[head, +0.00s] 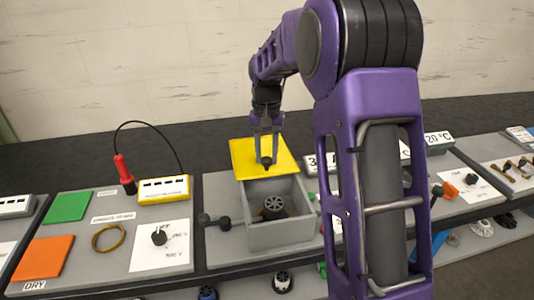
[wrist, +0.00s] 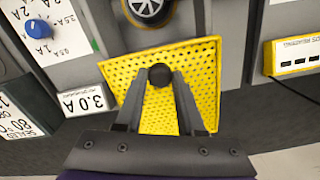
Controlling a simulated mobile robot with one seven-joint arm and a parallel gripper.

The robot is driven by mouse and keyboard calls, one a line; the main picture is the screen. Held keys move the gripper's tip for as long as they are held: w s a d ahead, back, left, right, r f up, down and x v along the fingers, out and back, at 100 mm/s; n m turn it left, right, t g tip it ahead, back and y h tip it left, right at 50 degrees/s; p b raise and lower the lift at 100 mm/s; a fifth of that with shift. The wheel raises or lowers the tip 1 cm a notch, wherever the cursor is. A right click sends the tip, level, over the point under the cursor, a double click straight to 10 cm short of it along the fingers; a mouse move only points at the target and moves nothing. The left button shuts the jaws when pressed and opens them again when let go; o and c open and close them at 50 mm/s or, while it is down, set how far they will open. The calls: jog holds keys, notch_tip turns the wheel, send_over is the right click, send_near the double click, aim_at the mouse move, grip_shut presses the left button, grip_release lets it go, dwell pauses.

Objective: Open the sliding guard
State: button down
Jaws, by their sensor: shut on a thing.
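The sliding guard is a yellow perforated plate (head: 245,160) over the back of a grey open-topped box (head: 280,235). The front of the box is uncovered, and a dark wheel with a pale hub (head: 273,207) shows inside. In the wrist view, the guard (wrist: 203,85) fills the middle, with the wheel (wrist: 147,8) just past its edge. My gripper (head: 267,160) is shut on the guard's round black knob (wrist: 160,75). The knob sits between the fingertips near the guard's edge on the wheel side. The fingers hide part of the plate.
A black ball-ended lever (head: 217,222) sticks out left of the box. A yellow meter (head: 163,190) with a red probe (head: 124,173) stands to the left. A 3.0 A label (wrist: 83,101) lies beside the guard. My arm hides the bench right of the box.

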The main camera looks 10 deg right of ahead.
jog(key=c, duration=0.5)
grip_release()
notch_tip(320, 180, up, 17)
jog(key=shift+r+p, duration=0.2)
jog(key=shift+p, duration=0.75)
